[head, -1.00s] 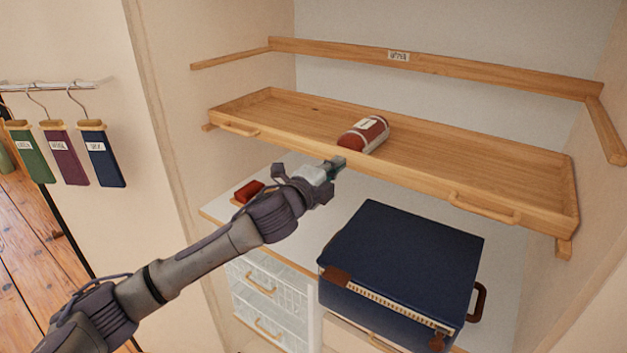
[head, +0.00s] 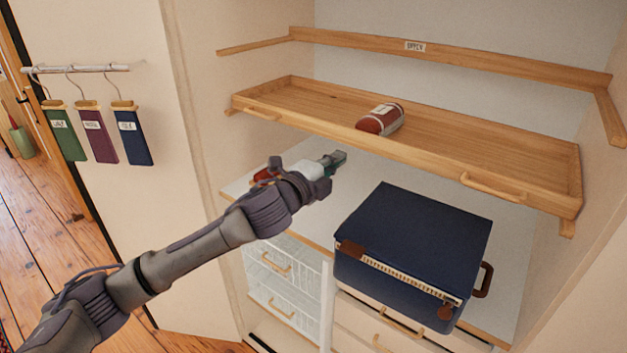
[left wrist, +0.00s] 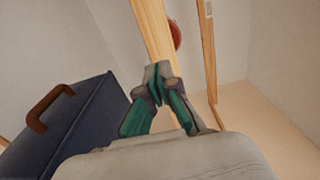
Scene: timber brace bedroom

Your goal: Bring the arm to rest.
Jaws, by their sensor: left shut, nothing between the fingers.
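My left gripper (head: 336,160) is shut with nothing in it. In the head view it hangs in the air in front of and below the wooden pull-out tray (head: 480,160), left of the blue case. My left arm reaches in from the lower left. In the left wrist view the closed green fingers (left wrist: 157,82) point up toward the tray's wooden edge (left wrist: 152,30). My right gripper is in neither view.
A red-brown roll (head: 381,119) lies on the tray. A dark blue case (head: 415,240) stands on the white shelf below. A red object (head: 263,175) is partly hidden behind my gripper. Labelled hangers (head: 97,135) hang at the left. Wire drawers (head: 285,285) sit below the shelf.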

